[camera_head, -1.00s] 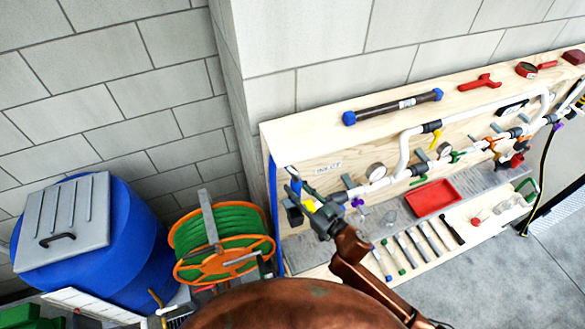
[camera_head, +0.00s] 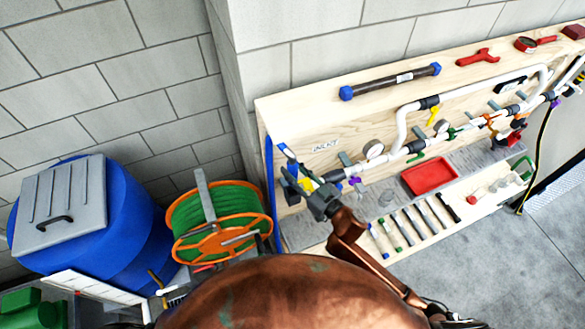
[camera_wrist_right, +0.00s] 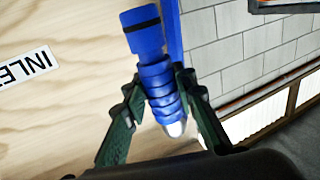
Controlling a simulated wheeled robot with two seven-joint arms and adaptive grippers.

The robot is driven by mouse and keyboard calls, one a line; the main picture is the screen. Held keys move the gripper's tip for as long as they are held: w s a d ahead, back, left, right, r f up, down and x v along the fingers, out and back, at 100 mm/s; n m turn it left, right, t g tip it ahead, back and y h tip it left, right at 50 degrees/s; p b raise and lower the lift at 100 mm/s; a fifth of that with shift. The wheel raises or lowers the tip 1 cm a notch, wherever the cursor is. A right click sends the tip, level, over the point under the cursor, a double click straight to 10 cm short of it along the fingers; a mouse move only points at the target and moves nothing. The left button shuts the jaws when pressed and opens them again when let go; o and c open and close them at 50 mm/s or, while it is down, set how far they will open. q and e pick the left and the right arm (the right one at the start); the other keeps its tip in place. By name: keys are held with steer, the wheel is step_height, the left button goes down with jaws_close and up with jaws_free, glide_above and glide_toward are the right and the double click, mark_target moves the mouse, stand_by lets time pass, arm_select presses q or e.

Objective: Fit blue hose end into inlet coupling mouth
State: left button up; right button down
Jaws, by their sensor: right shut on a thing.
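My right gripper (camera_head: 299,182) is at the left end of the wooden board, below and left of the INLET label. In the right wrist view the green fingers of the gripper (camera_wrist_right: 160,78) are shut around the ribbed blue hose end (camera_wrist_right: 160,88). It has a black ring near its top and a silvery tip at its lower end. The blue hose end (camera_head: 290,152) shows small above the gripper in the head view. The inlet coupling (camera_head: 336,176) is at the left end of the white pipe, right of the gripper; its mouth cannot be made out. My left gripper is not in view.
The INLET label (camera_head: 325,147) is on the board. A green hose reel (camera_head: 190,212) and a blue barrel (camera_head: 130,235) stand at left. A red tray (camera_head: 429,177) and several tools (camera_head: 412,221) lie on the bench. A capped filter tube (camera_head: 390,82) lies on top.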

step_height(320, 180, down, 2)
steer(key=shift+b, duration=0.5)
steer(key=shift+f+b, duration=0.35)
steer(key=shift+f, duration=0.2)
steer(key=shift+p, duration=0.7)
stand_by(0.9)
steer(key=shift+f+b, duration=1.85)
steer(key=shift+f, duration=1.15)
steer(key=c, duration=1.5)
jaws_free()
steer(key=shift+s, duration=0.1)
steer(key=shift+d, duration=0.1)
steer(key=v, duration=1.2)
